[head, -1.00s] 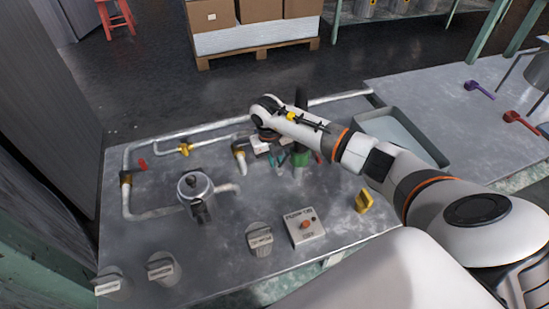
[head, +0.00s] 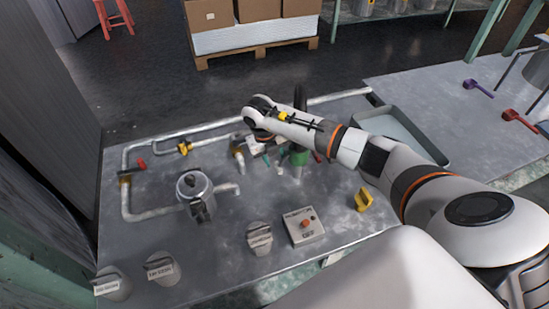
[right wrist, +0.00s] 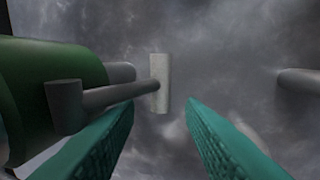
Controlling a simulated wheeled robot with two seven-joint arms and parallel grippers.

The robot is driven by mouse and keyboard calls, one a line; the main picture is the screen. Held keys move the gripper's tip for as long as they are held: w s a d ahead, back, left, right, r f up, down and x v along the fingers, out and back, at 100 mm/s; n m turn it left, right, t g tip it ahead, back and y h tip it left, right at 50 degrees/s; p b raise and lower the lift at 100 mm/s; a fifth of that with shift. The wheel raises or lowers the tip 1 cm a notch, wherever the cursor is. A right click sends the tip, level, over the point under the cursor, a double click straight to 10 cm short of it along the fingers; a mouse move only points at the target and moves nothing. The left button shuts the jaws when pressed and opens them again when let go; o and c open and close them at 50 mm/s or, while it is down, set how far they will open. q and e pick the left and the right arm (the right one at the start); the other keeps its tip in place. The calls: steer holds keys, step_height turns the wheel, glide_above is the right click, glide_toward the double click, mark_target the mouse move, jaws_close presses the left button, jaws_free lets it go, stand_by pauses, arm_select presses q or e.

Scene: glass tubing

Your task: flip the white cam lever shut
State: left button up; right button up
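In the right wrist view a pale, off-white upright block (right wrist: 161,83), which looks like the cam lever's handle, stands at the end of a grey rod (right wrist: 115,94). The rod runs left toward a green cylinder (right wrist: 50,85). My right gripper (right wrist: 158,106) is open, with teal fingers on either side of the view; the pale block appears in the gap just beyond the fingertips, nothing clearly held. In the head view my right gripper (head: 274,160) is over the bench beside the green fixture (head: 299,158), and my wrist hides most of the lever area. My left gripper is not in view.
White piping (head: 160,214) and a silver pot-like vessel (head: 193,184) stand left of the gripper. A grey tray (head: 440,160) lies to the right. A control box (head: 303,226), a yellow block (head: 364,199) and grey labelled knobs (head: 259,238) sit toward the front.

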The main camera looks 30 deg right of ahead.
steer(key=v, duration=1.1)
steer(key=shift+r, duration=0.15)
